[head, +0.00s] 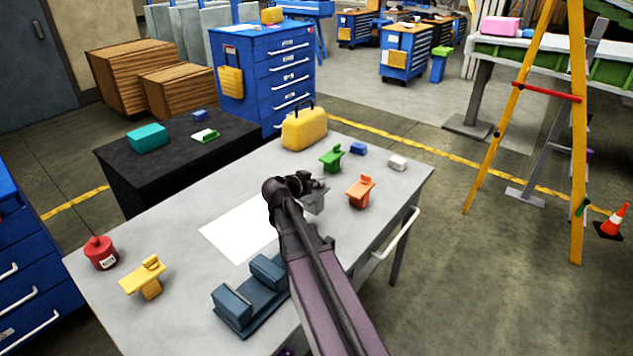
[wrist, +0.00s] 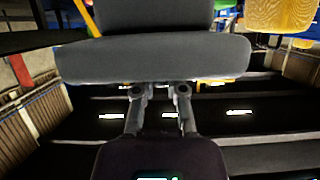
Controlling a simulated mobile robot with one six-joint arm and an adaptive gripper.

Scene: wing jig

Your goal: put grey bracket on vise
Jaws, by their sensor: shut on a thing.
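My gripper (wrist: 160,92) is shut on the grey bracket (wrist: 150,58), which fills the upper middle of the wrist view as a wide plate with a block above it. In the head view my gripper (head: 310,183) is over the table's middle, and part of the grey bracket (head: 316,203) shows just beyond my arm. The rest of the bracket is hidden there. The blue-grey vise (head: 236,304) stands at the table's near edge, its two jaws apart with an empty gap between them. My arm covers its right end. The bracket is well apart from the vise.
The grey table (head: 180,215) also bears a green bracket (head: 332,157), an orange bracket (head: 360,190), a yellow bracket (head: 145,280), a red can (head: 101,253), a yellow case (head: 304,128) and a white sheet (head: 235,235). The table between sheet and vise looks clear.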

